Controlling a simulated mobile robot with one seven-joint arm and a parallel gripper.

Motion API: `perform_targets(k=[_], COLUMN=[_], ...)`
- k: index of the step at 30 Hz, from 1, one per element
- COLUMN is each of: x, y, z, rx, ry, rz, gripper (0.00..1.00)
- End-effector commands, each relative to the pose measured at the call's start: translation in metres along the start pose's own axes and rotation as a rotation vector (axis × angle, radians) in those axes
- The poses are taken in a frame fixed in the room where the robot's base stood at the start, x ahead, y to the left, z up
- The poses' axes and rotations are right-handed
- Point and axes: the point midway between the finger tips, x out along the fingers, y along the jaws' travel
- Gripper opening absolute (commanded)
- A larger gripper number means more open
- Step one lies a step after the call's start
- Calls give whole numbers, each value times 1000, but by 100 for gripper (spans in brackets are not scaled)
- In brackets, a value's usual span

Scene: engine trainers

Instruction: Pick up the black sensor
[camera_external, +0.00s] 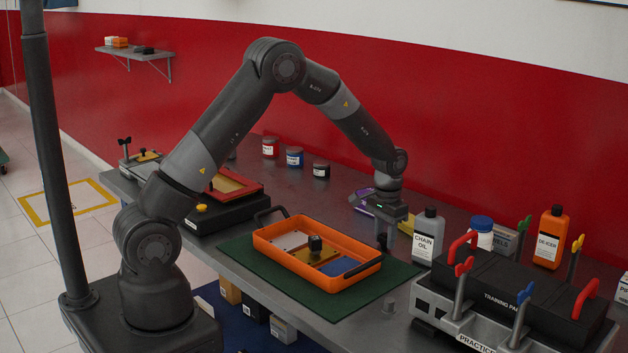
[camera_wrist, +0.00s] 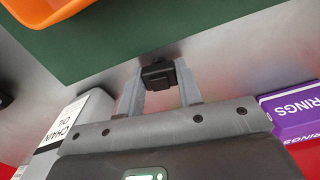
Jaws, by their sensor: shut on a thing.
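The black sensor (camera_wrist: 158,76) is a small dark block between my two fingertips in the wrist view. My gripper (camera_external: 382,237) is shut on it, with a grey finger on either side. In the external view, my gripper hangs over the metal table just behind the orange tray, near the green mat's far edge. The sensor is small and dark there, and its height above the table is hard to judge.
The orange tray (camera_external: 277,257) on the green mat (camera_external: 233,246) holds plates and a small black knob-like part (camera_external: 315,243). A chain oil bottle (camera_external: 428,238) stands close right of my gripper. A purple box (camera_wrist: 298,112) lies on its other side. A black training pack (camera_external: 500,287) fills the right.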

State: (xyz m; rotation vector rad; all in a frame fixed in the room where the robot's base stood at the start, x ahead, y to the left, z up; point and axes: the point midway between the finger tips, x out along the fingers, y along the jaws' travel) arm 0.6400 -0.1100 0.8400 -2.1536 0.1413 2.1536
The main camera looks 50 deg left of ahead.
Motion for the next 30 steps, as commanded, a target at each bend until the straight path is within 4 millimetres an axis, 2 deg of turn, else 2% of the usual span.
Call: perform_targets(k=[4,14,17,22,30], x=[0,-4,-12,-41,-77], y=[0,0,0,0,51], z=[0,0,0,-1,33], rx=[0,0,0,0,4], ry=[0,1,1,4,3], rz=[0,0,0,1,1], gripper=[10,10,10,10,10])
